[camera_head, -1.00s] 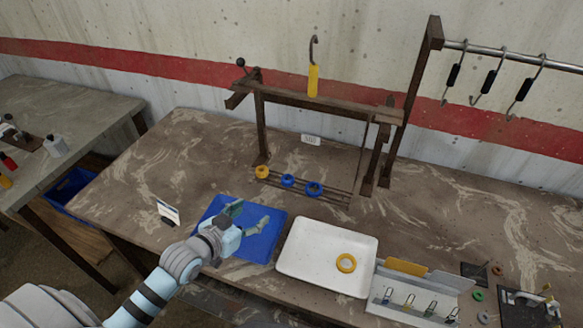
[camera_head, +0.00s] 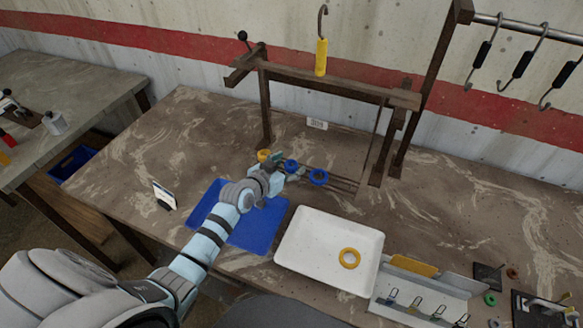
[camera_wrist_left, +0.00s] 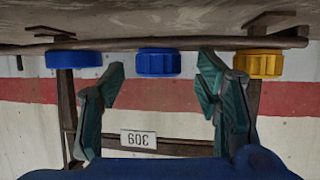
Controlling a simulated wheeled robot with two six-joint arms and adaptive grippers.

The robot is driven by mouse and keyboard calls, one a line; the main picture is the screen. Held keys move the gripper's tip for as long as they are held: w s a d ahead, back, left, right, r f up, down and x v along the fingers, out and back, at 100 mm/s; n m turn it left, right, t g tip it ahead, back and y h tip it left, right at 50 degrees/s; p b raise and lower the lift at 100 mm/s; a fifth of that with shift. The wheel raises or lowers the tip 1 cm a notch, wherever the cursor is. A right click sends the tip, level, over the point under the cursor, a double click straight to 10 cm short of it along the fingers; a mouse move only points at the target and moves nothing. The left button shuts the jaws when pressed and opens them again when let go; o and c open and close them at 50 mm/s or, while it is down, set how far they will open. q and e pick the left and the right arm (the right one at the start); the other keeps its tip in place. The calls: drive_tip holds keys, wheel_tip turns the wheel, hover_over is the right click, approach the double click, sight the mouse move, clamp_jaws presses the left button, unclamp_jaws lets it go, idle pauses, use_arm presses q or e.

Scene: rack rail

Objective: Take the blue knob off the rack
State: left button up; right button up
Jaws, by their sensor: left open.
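Two blue knobs and a yellow knob (camera_head: 263,155) sit in a row on the low rails of the dark rack (camera_head: 330,90). The middle blue knob (camera_head: 290,165) is partly behind my left gripper (camera_head: 280,165). The other blue knob (camera_head: 318,177) is to its right. In the left wrist view, the middle blue knob (camera_wrist_left: 158,62) lies in line with the gap between the open, empty fingers (camera_wrist_left: 162,85). The second blue knob (camera_wrist_left: 74,59) is left there, and the yellow knob (camera_wrist_left: 258,64) is right. My right gripper is not in view.
A blue mat (camera_head: 255,238) lies under my left arm. A small card stand (camera_head: 164,195) stands left. A yellow-handled hook (camera_head: 321,57) rises above the rack's top beam.

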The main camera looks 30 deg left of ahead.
use_arm(q)
drive_tip(key=shift+w+f, duration=0.15)
drive_tip(key=shift+w, duration=0.05)
drive_tip(key=shift+s, duration=0.15)
drive_tip(key=shift+c, duration=0.6)
drive_tip(key=c, duration=1.1)
